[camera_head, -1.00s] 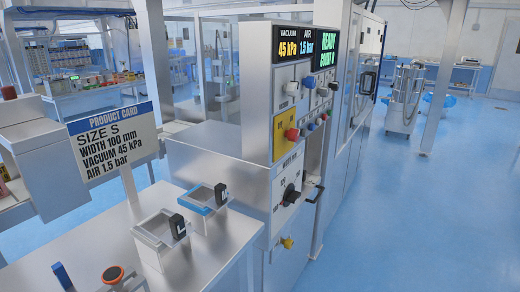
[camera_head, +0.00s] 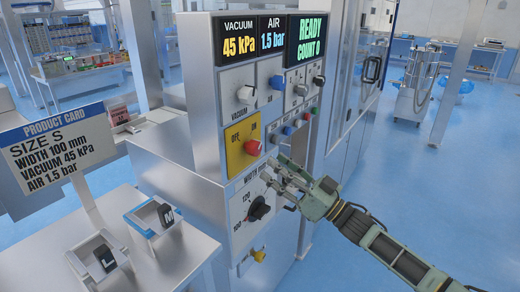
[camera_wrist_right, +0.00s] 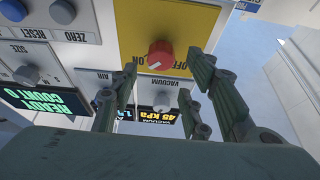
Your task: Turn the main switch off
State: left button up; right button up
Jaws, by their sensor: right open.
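The main switch is a red knob (camera_head: 253,147) on a yellow plate (camera_head: 238,157) marked OFF at left and ON at right. In the right wrist view the picture is upside down, and the red knob (camera_wrist_right: 160,54) shows a pale mark on its ON side. My right gripper (camera_head: 281,172) is open and empty, just right of and below the knob. In the wrist view its fingers (camera_wrist_right: 163,66) reach toward the knob, one to each side, and appear not to touch it. My left gripper is not in view.
The vacuum knob (camera_head: 245,94) sits above the switch and the black width dial (camera_head: 259,208) below it. Small coloured buttons (camera_head: 289,130) lie to the right. A product card (camera_head: 58,150) stands at left by two framed pouch holders (camera_head: 150,220).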

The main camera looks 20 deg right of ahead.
aim_at(259, 151)
jog(key=p+x, duration=0.1)
jog(key=x, duration=0.4)
jog(key=shift+w+p, duration=0.3)
jog(key=shift+w, duration=0.1)
jog(key=shift+w+a+r, duration=0.2)
jog(key=shift+w+a, duration=0.3)
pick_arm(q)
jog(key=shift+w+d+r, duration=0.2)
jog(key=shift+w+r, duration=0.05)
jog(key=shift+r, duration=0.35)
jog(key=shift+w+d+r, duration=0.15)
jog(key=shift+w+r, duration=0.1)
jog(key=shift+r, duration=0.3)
pick_arm(e)
jog(key=shift+d, duration=0.1)
jog(key=shift+c, duration=0.4)
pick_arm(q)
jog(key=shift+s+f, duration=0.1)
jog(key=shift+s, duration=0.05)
pick_arm(e)
jog(key=c, duration=0.9)
